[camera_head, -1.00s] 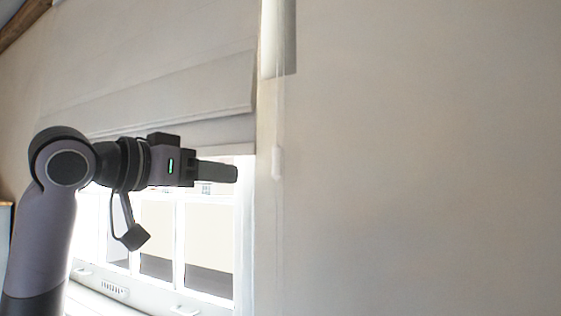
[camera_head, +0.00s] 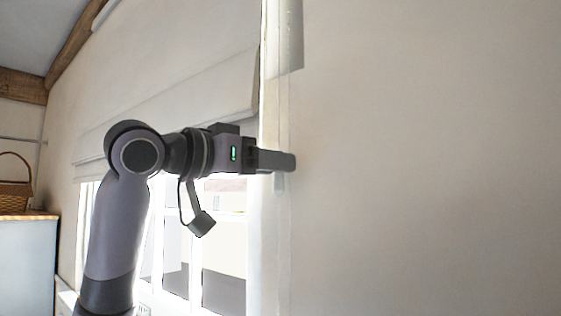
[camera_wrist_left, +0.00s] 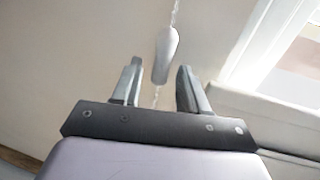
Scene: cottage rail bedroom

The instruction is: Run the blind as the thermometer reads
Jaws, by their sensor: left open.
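The pale folded blind (camera_head: 190,95) hangs partly lowered over the bright window (camera_head: 225,235). A thin cord (camera_head: 283,115) hangs at the right of the blind along the wall. Its white pull (camera_head: 279,184) is mostly hidden behind my left gripper (camera_head: 292,161) in the head view. In the left wrist view, the white pull (camera_wrist_left: 165,52) hangs on a beaded cord (camera_wrist_left: 175,12) between the open fingers of my left gripper (camera_wrist_left: 159,65), with space beside it. I cannot tell how deep it sits. No thermometer and no right gripper show.
A blank plaster wall (camera_head: 430,170) fills the right side, close to my fingertips. A pale cabinet (camera_head: 25,265) with a wicker basket (camera_head: 15,190) stands at the far left. A wooden beam (camera_head: 72,45) runs along the ceiling edge.

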